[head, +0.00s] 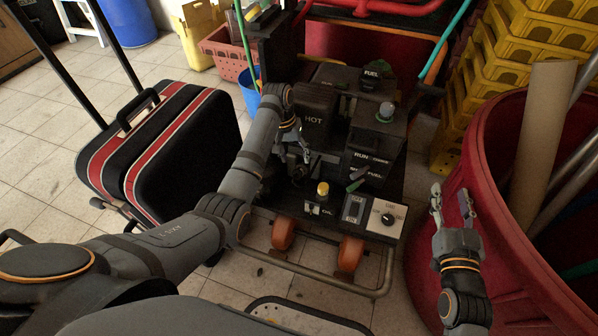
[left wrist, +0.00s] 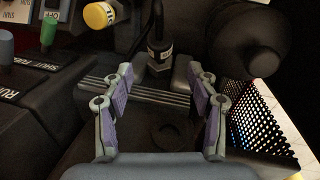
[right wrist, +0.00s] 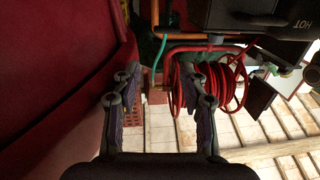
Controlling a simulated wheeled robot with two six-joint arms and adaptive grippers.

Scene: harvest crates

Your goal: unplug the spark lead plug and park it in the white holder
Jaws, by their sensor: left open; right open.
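A black plug with a pale label (left wrist: 160,54), which looks like the spark lead plug, stands upright in the left wrist view, with a dark lead rising from it. My left gripper (left wrist: 159,84) is open and empty, its fingers either side of the line to the plug, which is just beyond the fingertips. In the head view my left gripper (head: 296,148) is at the machine's dark middle, where the plug is hard to make out. My right gripper (head: 452,203) is open and empty beside the red bin; its fingers also show in the right wrist view (right wrist: 160,92). I cannot clearly identify the white holder.
The machine has a HOT-marked cover (head: 314,118), a yellow cap (head: 323,188) and a white dial panel (head: 385,216). A perforated guard (left wrist: 262,122) lies right of the left gripper. The red bin (head: 424,262) borders the right arm. A striped case (head: 160,140) stands left.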

